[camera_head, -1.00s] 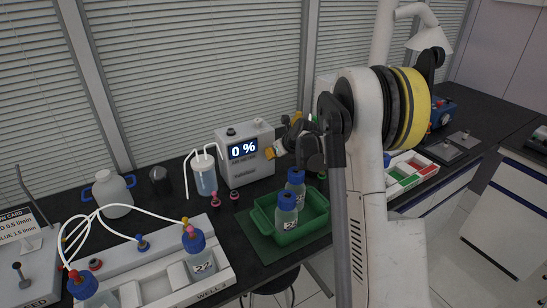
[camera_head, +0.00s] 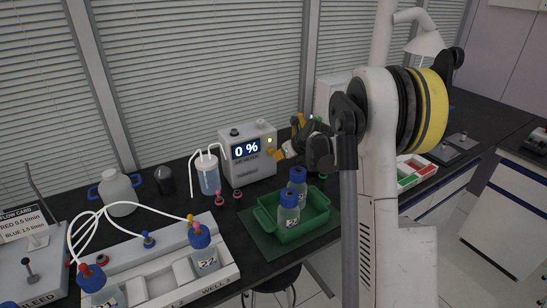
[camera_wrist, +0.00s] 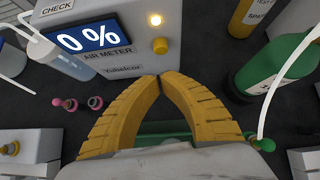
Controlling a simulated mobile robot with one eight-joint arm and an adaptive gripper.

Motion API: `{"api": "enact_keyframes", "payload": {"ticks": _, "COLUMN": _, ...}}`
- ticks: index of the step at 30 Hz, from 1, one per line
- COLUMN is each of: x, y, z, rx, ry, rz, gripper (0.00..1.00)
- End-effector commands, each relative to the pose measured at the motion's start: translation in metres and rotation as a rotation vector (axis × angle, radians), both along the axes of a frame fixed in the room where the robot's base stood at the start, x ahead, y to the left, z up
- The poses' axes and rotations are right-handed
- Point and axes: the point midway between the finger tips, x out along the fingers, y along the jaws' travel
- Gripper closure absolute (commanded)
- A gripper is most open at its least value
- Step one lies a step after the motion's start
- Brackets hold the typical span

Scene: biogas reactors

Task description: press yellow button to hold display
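The air meter (camera_head: 247,172) is a white box on the bench by the window, and its blue display (camera_head: 246,149) reads 0 %. In the wrist view the display (camera_wrist: 87,39) also reads 0 %. The round yellow button (camera_wrist: 160,46) is on the meter's front, right of the display. In the head view my gripper (camera_head: 281,154) is just right of the meter.
A green tray (camera_head: 268,222) with blue-capped bottles stands in front of the meter. A tubed bottle (camera_head: 208,176) stands left of it. A green bottle (camera_wrist: 268,75) is right of my fingers. White racks with wells (camera_head: 165,275) fill the front left.

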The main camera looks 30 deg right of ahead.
Motion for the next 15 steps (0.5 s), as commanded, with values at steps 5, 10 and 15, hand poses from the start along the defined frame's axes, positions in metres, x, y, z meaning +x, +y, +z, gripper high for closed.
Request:
{"api": "enact_keyframes", "payload": {"ticks": 5, "x": -0.029, "y": -0.003, "z": 0.035, "rx": 0.0, "ry": 0.0, "rz": -0.001, "gripper": 1.0}}
{"api": "enact_keyframes", "payload": {"ticks": 10, "x": -0.048, "y": -0.005, "z": 0.052, "rx": 0.0, "ry": 0.001, "rz": 0.0, "gripper": 1.0}}
{"api": "enact_keyframes", "payload": {"ticks": 15, "x": -0.056, "y": -0.006, "z": 0.059, "rx": 0.0, "ry": 0.0, "rz": 0.0, "gripper": 1.0}}
